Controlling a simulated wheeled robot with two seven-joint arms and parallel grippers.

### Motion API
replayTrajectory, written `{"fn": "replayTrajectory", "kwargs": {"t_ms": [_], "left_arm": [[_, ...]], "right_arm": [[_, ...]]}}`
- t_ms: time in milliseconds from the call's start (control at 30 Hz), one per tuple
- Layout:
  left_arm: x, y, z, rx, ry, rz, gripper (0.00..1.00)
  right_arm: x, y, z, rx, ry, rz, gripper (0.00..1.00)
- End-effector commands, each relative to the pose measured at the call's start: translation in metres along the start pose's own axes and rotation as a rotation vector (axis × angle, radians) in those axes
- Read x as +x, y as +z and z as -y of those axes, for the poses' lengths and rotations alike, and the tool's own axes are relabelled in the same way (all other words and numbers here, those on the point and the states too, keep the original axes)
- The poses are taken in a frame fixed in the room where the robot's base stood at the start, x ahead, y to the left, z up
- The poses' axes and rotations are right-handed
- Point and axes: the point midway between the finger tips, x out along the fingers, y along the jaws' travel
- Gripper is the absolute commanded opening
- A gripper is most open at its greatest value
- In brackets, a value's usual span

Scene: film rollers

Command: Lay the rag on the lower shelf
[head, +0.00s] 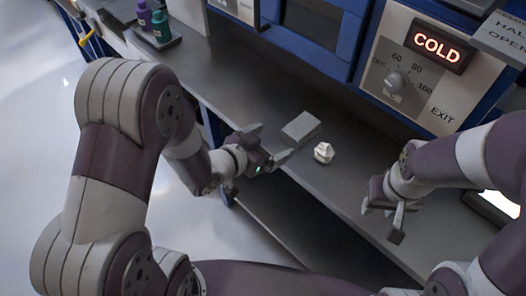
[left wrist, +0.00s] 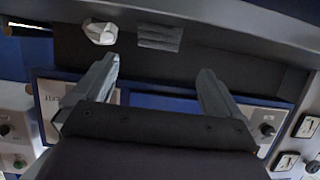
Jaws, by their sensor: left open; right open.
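A small white crumpled lump, which looks like the rag (head: 323,152), lies on the grey counter near its front edge. It also shows at the top of the left wrist view (left wrist: 101,32). My left gripper (head: 269,145) is open and empty at the counter's front edge, left of the rag and apart from it. Its two spread fingers show in the left wrist view (left wrist: 158,73). My right gripper (head: 381,221) is open and empty over the counter's front edge, to the right of the rag. The lower shelf (head: 310,222) is a dark surface below the counter, partly hidden by my arms.
Green and purple bottles (head: 160,25) stand on a tray at the far left. A blue-framed machine with a dial (head: 396,81) and a COLD sign (head: 436,47) lines the back.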

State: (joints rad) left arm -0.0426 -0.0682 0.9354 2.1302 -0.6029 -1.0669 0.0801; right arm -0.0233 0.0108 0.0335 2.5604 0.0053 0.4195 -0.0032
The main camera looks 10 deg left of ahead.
Motion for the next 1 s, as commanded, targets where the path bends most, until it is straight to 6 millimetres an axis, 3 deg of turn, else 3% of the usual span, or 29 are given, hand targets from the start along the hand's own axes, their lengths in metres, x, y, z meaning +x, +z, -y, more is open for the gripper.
{"fn": "replayTrajectory", "kwargs": {"t_ms": [300,467,700,1000], "left_arm": [[0.059,-0.002,-0.007,0.000,0.024,-0.034,0.99],[0.078,-0.004,-0.007,0.000,0.021,-0.034,0.99],[0.120,-0.008,-0.011,0.001,0.021,-0.034,0.99],[0.127,-0.009,-0.010,0.000,0.018,-0.034,0.96]], "right_arm": [[0.008,0.001,0.000,0.000,0.000,-0.001,0.43],[0.009,0.001,0.000,0.000,0.000,-0.001,0.43],[0.010,0.001,0.000,0.000,0.000,-0.001,0.43],[0.010,0.001,0.000,0.000,0.000,-0.001,0.43]]}}
